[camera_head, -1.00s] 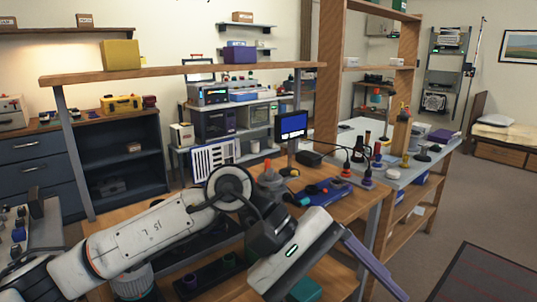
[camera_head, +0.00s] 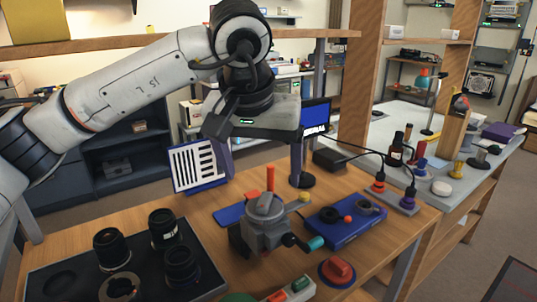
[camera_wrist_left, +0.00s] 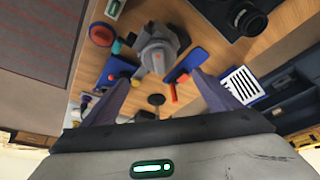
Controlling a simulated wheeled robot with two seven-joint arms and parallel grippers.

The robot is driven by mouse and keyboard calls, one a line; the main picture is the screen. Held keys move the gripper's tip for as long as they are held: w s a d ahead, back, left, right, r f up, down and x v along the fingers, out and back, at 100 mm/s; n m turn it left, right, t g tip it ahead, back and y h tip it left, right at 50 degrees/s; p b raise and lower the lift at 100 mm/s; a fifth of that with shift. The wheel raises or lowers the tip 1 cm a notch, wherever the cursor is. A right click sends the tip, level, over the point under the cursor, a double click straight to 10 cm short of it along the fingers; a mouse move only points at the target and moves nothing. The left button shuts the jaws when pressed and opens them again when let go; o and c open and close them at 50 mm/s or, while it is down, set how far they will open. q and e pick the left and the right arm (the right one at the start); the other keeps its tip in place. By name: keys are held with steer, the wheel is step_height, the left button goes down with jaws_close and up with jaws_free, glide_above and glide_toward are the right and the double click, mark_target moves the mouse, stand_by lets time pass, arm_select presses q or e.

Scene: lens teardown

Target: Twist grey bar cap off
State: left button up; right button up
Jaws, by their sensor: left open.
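My left gripper (camera_head: 262,166) hangs above and behind the fixture, fingers pointing down, open and empty. In the left wrist view the fixture (camera_wrist_left: 157,50) lies beyond the spread fingertips (camera_wrist_left: 164,80), roughly between them and not touched. My right gripper is out of view.
A dark tray (camera_head: 60,290) with several black lenses (camera_head: 164,229) is left of the fixture. A blue tray (camera_head: 345,232) and a red knob (camera_head: 338,270) are to its right. A striped panel (camera_head: 198,165) and a monitor (camera_head: 316,117) stand behind.

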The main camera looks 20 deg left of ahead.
mark_target(264, 199)
arm_select(q)
step_height(264, 199, down, 3)
steer(key=shift+w+a+r, duration=0.1)
steer(key=shift+w, duration=0.05)
steer(key=x, duration=0.5)
steer(key=shift+w+f, duration=0.2)
steer(key=shift+f, duration=0.2)
steer(key=shift+w+f, duration=0.15)
steer(key=shift+f, duration=0.1)
steer(key=c, duration=1.1)
steer(key=n+y, duration=0.1)
steer(key=n, duration=0.1)
steer(key=shift+n, duration=0.3)
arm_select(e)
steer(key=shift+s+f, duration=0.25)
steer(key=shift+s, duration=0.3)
arm_select(q)
steer(key=shift+n+y, duration=0.5)
steer(key=shift+n, duration=0.8)
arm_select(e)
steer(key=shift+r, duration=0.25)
